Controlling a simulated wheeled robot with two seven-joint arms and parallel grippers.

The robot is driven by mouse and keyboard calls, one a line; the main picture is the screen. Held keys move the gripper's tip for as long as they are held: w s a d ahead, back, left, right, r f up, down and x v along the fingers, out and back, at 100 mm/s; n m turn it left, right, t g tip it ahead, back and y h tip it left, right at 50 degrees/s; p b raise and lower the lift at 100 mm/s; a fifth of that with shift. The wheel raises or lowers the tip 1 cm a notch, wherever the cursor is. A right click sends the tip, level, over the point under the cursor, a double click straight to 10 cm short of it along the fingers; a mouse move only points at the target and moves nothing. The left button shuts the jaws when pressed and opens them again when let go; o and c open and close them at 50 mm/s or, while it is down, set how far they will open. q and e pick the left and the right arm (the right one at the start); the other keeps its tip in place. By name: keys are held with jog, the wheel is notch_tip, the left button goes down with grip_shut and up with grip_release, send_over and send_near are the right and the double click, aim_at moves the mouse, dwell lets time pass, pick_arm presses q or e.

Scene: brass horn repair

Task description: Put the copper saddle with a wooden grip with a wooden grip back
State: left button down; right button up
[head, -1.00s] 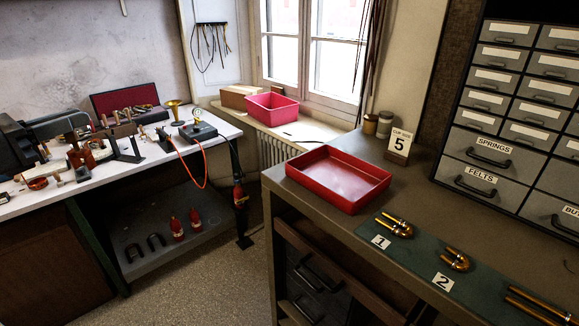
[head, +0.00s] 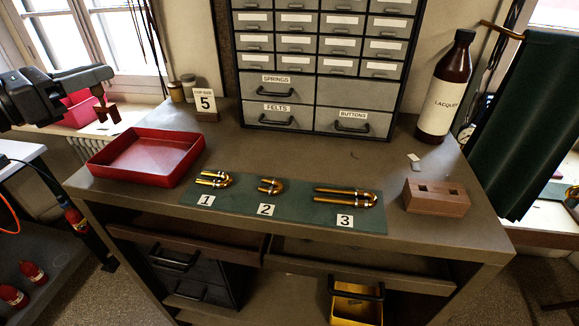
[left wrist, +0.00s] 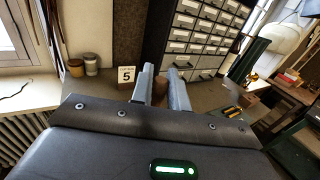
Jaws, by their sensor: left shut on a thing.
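My left gripper (head: 100,92) is at the upper left of the head view, raised in front of the window sill. It is shut on a small brown, copper-coloured piece (head: 107,113), which hangs below the fingers; I take it for the copper saddle with a wooden grip. In the left wrist view the two grey fingers (left wrist: 160,80) have a brown part of this piece (left wrist: 160,92) between them, and the rest is hidden. My right gripper is not in view.
A red tray (head: 145,157) lies on the cabinet's left end. A green mat (head: 240,205) holds brass slides by cards 1, 2, 3. A drawer unit (head: 315,85), a card 5 sign (head: 205,104) and a lacquer bottle (head: 445,90) stand behind.

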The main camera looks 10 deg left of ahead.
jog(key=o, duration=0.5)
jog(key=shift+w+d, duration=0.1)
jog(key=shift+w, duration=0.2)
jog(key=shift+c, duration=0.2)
pick_arm(q)
jog(key=shift+w+d+p, duration=0.1)
jog(key=shift+d+p, duration=0.05)
jog(key=shift+p, duration=0.25)
jog(key=w+d+f+p, duration=0.7)
jog(key=d+f+p, duration=0.2)
jog(key=d+p, duration=0.1)
jog(key=shift+w+d+f, duration=0.25)
jog(key=shift+w+d, duration=0.1)
jog(key=shift+d, duration=0.05)
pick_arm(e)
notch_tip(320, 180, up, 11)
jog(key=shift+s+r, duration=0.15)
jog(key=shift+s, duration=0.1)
pick_arm(q)
jog(key=shift+w+d+f+p, duration=0.1)
jog(key=shift+d+f+p, duration=0.05)
jog(key=shift+f+p, duration=0.45)
jog(key=shift+w+d+f+p, duration=0.1)
jog(key=shift+f+p, duration=0.4)
jog(key=shift+f, duration=0.15)
jog(key=shift+s+f, duration=0.1)
jog(key=shift+f, duration=0.4)
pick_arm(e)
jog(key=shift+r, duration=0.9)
